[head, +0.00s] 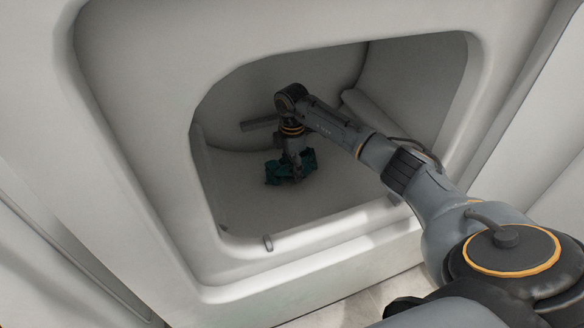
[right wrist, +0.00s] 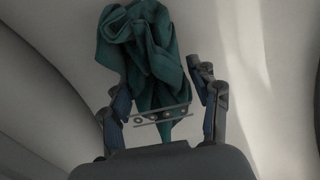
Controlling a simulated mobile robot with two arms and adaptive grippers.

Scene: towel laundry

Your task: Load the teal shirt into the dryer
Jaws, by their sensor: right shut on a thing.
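The teal shirt (head: 291,168) is a small crumpled bundle inside the dryer drum (head: 335,205), low in the opening. My right arm reaches in through the dryer opening, and my right gripper (head: 297,172) points down at the shirt. In the right wrist view the bunched shirt (right wrist: 148,58) lies between and beyond the fingers of my right gripper (right wrist: 166,95), which is shut on it. I cannot tell whether the shirt touches the drum floor. My left gripper is not in view.
The dryer's pale rim (head: 150,150) surrounds the opening, and my right forearm passes close to its right lower edge. A small latch piece (head: 268,243) sits on the lower lip. A raised rib (head: 365,113) runs inside the drum. The drum otherwise looks empty.

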